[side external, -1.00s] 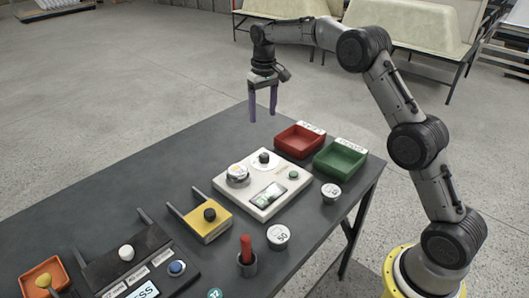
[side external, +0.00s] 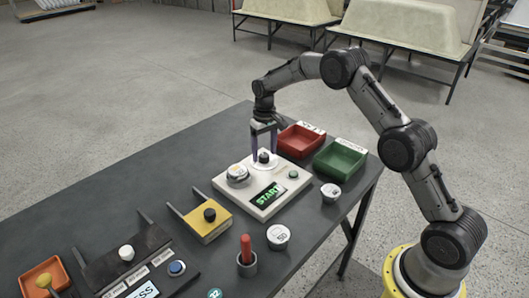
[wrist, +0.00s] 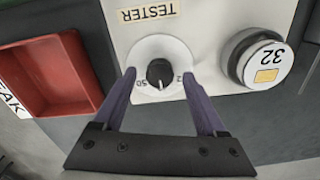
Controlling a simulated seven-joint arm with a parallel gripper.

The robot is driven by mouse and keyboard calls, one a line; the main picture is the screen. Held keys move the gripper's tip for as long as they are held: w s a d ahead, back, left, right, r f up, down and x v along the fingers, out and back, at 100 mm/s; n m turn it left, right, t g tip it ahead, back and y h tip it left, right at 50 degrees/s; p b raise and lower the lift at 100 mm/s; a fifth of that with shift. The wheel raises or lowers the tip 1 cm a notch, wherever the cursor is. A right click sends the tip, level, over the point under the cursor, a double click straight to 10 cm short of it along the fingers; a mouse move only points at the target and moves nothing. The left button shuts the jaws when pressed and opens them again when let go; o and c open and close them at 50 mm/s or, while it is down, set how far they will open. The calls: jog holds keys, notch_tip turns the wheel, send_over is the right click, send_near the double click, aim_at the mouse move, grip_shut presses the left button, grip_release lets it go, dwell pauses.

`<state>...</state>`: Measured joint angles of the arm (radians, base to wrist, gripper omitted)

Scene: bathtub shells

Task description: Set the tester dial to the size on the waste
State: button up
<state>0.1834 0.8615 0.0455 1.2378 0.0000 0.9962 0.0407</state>
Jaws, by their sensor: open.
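The white tester (side external: 290,200) stands on the table, its screen (side external: 268,195) reading START in green. Its dial, a black knob (wrist: 159,72) on a white disc, shows "50" at left in the wrist view; a figure at right is partly covered by a finger.
A red tray (side external: 301,141) and a green tray (side external: 340,160) stand behind the tester. Two more wastes (side external: 278,236) (side external: 331,192) lie on the table. A yellow fixture (side external: 207,222), a red-handled tool (side external: 246,250) and a dark panel (side external: 128,262) are nearer the front.

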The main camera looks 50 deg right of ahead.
jog(key=shift+f, duration=0.35)
grip_shut()
dwell(0.4)
jog(key=n, duration=0.5)
jog(key=shift+r+n, duration=0.1)
jog(key=shift+n, duration=0.3)
jog(key=n, duration=0.6)
dwell(0.4)
